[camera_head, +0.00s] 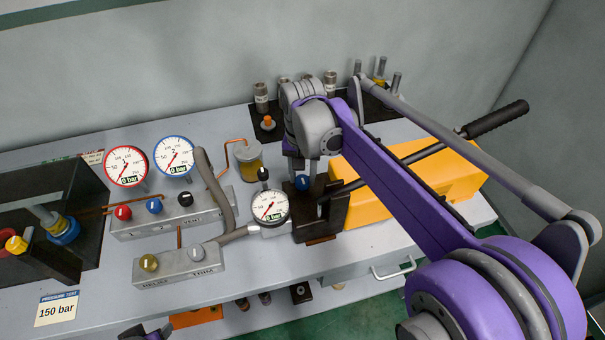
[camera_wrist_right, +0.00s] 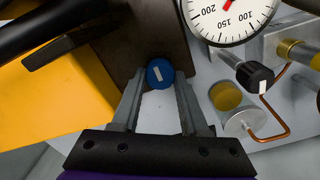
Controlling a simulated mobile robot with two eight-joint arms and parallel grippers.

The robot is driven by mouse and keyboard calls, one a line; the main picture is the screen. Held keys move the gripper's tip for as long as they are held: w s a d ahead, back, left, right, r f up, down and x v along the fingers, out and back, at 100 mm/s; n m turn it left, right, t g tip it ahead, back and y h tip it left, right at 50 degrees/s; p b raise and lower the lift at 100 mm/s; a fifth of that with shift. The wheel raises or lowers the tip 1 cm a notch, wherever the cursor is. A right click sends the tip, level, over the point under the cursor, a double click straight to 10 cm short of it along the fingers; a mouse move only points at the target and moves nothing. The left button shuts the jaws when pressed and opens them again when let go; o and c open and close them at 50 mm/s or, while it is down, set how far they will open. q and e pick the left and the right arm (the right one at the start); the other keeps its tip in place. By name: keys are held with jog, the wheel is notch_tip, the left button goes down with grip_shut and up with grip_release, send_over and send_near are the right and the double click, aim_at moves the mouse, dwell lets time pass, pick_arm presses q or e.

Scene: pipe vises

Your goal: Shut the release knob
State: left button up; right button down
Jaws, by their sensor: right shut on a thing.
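The release knob is a small blue knob (camera_head: 302,183) with a white mark. It sits on the dark block of the hand pump (camera_head: 333,217). In the right wrist view the blue knob (camera_wrist_right: 160,73) lies between the fingertips of my right gripper (camera_wrist_right: 158,82), and its white mark is slightly tilted. My right gripper (camera_head: 303,172) reaches down from above and is shut on the knob.
The yellow pump body (camera_head: 420,185) and its black-gripped lever (camera_head: 497,118) lie right of the knob. A round gauge (camera_head: 270,207) stands close on the left. A manifold with coloured knobs (camera_head: 165,215) and two gauges is further left. A sign (camera_head: 57,309) reads 150 bar.

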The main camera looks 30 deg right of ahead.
aim_at(302, 179)
jog(key=shift+c, duration=2.1)
grip_release()
jog(key=shift+r, duration=0.1)
notch_tip(302, 179, up, 11)
jog(key=shift+p, duration=0.4)
jog(key=shift+f, duration=0.2)
